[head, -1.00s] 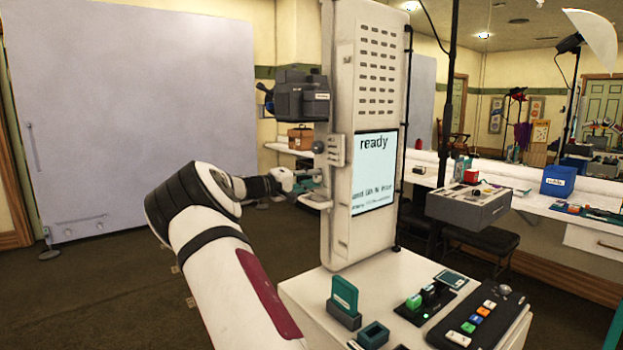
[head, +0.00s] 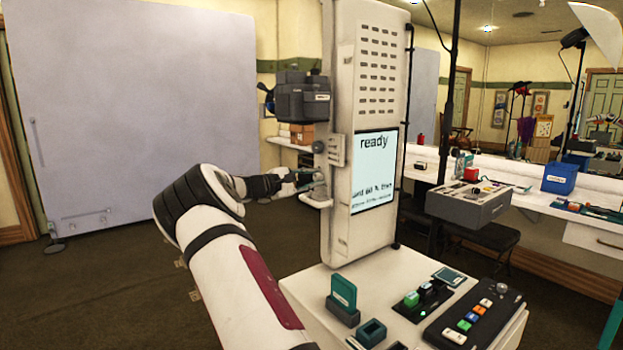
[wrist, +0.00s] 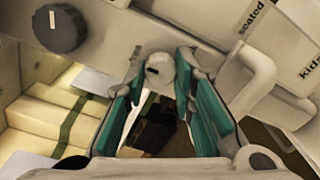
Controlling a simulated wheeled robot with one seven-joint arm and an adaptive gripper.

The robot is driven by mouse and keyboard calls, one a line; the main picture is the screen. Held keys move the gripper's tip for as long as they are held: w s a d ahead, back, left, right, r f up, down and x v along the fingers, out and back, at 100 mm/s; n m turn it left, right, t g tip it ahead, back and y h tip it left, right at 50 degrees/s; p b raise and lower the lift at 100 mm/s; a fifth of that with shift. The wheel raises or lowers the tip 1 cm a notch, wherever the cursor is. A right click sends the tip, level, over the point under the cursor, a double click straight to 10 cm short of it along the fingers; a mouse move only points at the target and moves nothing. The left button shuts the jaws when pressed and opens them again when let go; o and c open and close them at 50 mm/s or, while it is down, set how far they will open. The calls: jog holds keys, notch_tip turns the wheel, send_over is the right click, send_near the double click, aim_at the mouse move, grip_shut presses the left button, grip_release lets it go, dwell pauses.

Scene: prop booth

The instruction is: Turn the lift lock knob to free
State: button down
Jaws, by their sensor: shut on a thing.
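A dark round knob with a white mark (wrist: 62,28) is at the upper left of the wrist view, clear of my fingers. It also shows in the head view (head: 318,147), on the side of the white column (head: 345,235). My gripper (wrist: 160,75) is shut on a small pale knob (wrist: 160,66), which sits between the tips of its teal-padded fingers. In the head view my gripper (head: 312,178) reaches the column's side below the dark knob. The pale knob is too small to make out there. No lock or free marking is readable.
A pale bent handle (wrist: 258,85) is close to the right of my fingers. A plate (wrist: 270,30) reads "seated" and "kids". A black camera box (head: 302,101) sits above my gripper. The column's screen (head: 374,172) reads "ready". A control panel (head: 478,318) is at the lower right.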

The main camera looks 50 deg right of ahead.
jog(key=shift+f+n, duration=0.1)
jog(key=shift+n, duration=0.2)
jog(key=c, duration=1.3)
grip_release()
jog(key=v, duration=1.2)
jog(key=shift+w, duration=0.1)
